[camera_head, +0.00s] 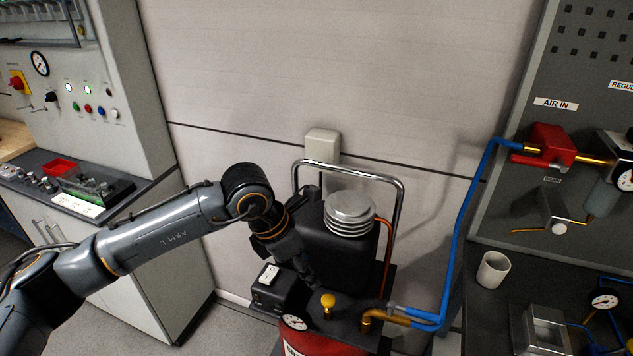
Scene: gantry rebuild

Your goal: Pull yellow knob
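The yellow knob (327,300) stands upright on the dark top of a compressor unit, beside a round gauge (294,322). My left arm comes in from the left and bends down over the unit. My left gripper (308,274) is dark and points down, just behind and to the left of the knob. It appears apart from the knob. Its fingers blend into the dark housing, so I cannot tell whether they are open or shut. My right gripper is not in view.
A chrome handle (399,215) and a black motor with a ribbed metal cap (350,208) stand behind the knob. A blue hose (457,240) rises on the right to a red valve block (548,146). A white cup (492,270) stands on the right bench. A control cabinet is at left.

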